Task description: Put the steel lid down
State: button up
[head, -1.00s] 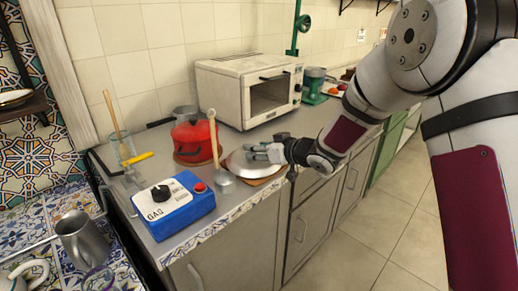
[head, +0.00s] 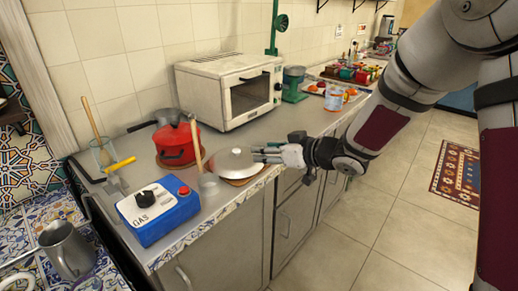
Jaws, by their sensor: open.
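The steel lid (head: 226,165), a shallow silver dome with a small knob, lies on a round wooden board (head: 243,181) near the counter's front edge. It looks level. My gripper (head: 257,154) is open at the lid's right side, with its fingers pointing left toward the knob. Nothing shows between the fingers. I cannot tell whether the fingertips still touch the lid's edge.
A red pot (head: 176,146) stands behind and left of the lid. A blue gas box (head: 157,212) is at front left, a white toaster oven (head: 228,92) behind.

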jog(key=shift+s+d+r, duration=0.1)
jog(key=shift+s+d, duration=0.1)
jog(key=shift+d, duration=0.1)
jog(key=d+r+m+t+h, duration=0.25)
jog(key=d+r+h, duration=0.3)
jog(key=d, duration=0.45)
jog(key=s+d+r+m+g+h, duration=0.2)
jog(key=s+d+r+m+h, duration=0.15)
jog(key=s+d+h, duration=0.45)
jog(key=s+f+m+g+y, duration=0.2)
jog(key=s+g, duration=0.5)
jog(key=s, duration=2.6)
jog(key=shift+d+f+m+g+y, duration=0.35)
jog(key=shift+m+y, duration=0.2)
jog(key=shift+m, duration=0.15)
